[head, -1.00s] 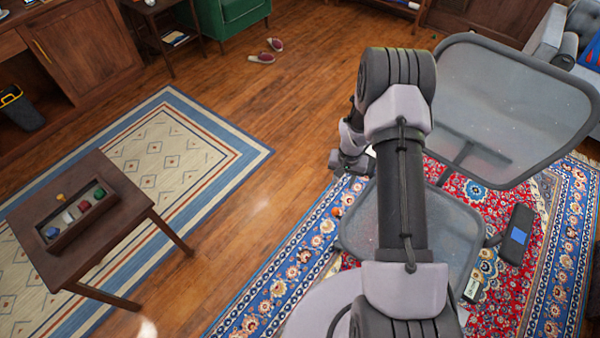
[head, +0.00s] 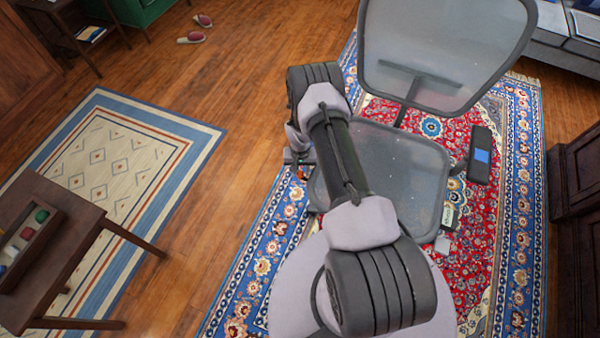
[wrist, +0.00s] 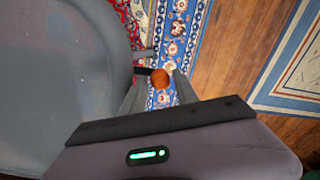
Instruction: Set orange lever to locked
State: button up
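An orange knob (wrist: 160,78), which looks like the end of the orange lever, shows beside the grey chair seat (wrist: 55,80) in the wrist view. A dark rod (wrist: 142,71) reaches toward it from the seat side. My gripper (wrist: 161,80) is open, with one finger on each side of the knob in the picture; I cannot tell whether it touches. In the head view, a small orange spot (head: 303,175) shows just below my gripper (head: 300,160), at the left edge of the chair seat (head: 400,165). The lever's setting cannot be read.
The chair's backrest (head: 440,40) stands behind the seat, and a dark armrest pad (head: 481,155) is at its right. The chair is on a red and blue rug (head: 270,240). A dark table (head: 50,270) is at lower left. Bare wood floor (head: 235,120) lies between.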

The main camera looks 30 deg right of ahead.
grip_shut()
